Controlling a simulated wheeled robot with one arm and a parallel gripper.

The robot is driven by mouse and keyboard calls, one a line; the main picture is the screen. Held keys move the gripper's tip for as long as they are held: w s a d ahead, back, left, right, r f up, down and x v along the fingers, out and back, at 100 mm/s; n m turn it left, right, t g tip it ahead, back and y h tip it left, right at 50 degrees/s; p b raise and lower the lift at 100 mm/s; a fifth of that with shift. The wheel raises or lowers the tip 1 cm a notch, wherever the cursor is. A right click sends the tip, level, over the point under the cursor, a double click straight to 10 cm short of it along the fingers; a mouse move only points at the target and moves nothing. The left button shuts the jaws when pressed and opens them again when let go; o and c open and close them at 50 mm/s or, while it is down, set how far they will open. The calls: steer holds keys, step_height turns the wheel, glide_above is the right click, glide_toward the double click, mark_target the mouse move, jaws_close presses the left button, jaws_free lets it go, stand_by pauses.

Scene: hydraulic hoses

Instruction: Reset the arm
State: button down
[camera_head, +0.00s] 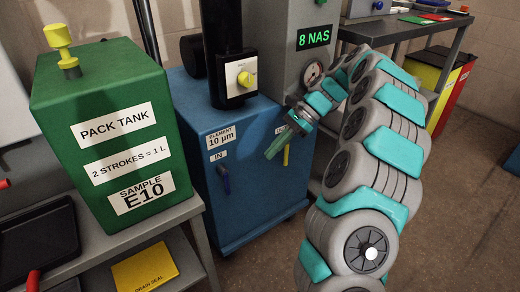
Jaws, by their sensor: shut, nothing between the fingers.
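My arm, grey and teal, rises from the bottom right and bends over toward the middle of the head view. My gripper (278,146) is at its end, in front of the right side of the blue cabinet (232,185). The fingers look closed, with nothing seen between them. The gripper partly covers a label on the cabinet. A yellow handle (286,155) shows just beside the fingers; I cannot tell whether they touch it.
A green pack tank (112,160) labelled E10 stands on a grey bench at the left. A dark workbench (400,27) is behind my arm. Floor at the right is largely clear.

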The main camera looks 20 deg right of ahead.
steer(key=s+a+r+n+g+h, duration=0.2)
steer(key=s+a+r+n+h, duration=0.2)
steer(key=s+a+n, duration=0.75)
steer(key=s+d+f+n+h, duration=0.1)
steer(key=s+f+n+h, duration=0.1)
steer(key=s, duration=1)
steer(key=s+d+f+n+t+h, duration=0.1)
steer(key=s+d+f+n+h, duration=0.1)
steer(key=s, duration=1)
steer(key=shift+s+d+f+n+h, duration=0.2)
steer(key=shift+s+f+n+h, duration=0.3)
steer(key=shift+f+h, duration=0.3)
steer(key=shift+w, duration=0.15)
